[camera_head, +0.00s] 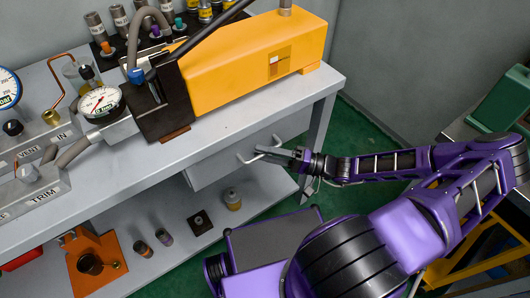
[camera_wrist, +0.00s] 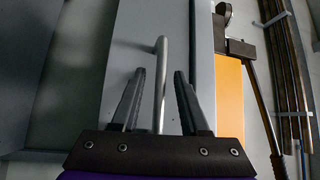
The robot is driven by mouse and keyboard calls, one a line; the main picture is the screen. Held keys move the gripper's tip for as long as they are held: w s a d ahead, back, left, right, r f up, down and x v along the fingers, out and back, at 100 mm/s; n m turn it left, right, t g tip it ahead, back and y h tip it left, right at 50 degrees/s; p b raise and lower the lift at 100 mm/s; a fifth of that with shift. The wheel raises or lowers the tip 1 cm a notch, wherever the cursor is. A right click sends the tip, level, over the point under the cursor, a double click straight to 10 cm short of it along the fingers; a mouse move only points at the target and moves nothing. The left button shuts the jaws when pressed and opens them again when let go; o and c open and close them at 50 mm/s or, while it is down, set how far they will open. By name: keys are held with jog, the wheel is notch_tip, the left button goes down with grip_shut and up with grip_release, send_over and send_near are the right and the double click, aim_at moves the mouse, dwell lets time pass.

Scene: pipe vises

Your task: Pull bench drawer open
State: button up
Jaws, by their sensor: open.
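The bench drawer (camera_head: 215,166) is a grey front under the right part of the grey bench top (camera_head: 225,130). Its bar handle (camera_head: 257,155) stands out from the front. My gripper (camera_head: 278,152) is at the handle from the right side. In the wrist view the handle (camera_wrist: 161,75) runs between the two open fingers of my gripper (camera_wrist: 157,78), with gaps to both sides. I cannot tell how deep the handle sits between the fingers. The drawer front also shows in the wrist view (camera_wrist: 128,45). The drawer looks closed or nearly so.
A yellow machine (camera_head: 250,65) with a dark lever stands on the bench above the drawer. Gauges (camera_head: 100,101) and valve blocks stand at left. The lower shelf (camera_head: 185,240) holds small jars and an orange fixture (camera_head: 92,262). Green floor (camera_head: 365,130) is clear right of the bench.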

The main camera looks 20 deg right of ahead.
grip_shut()
dwell(1.4)
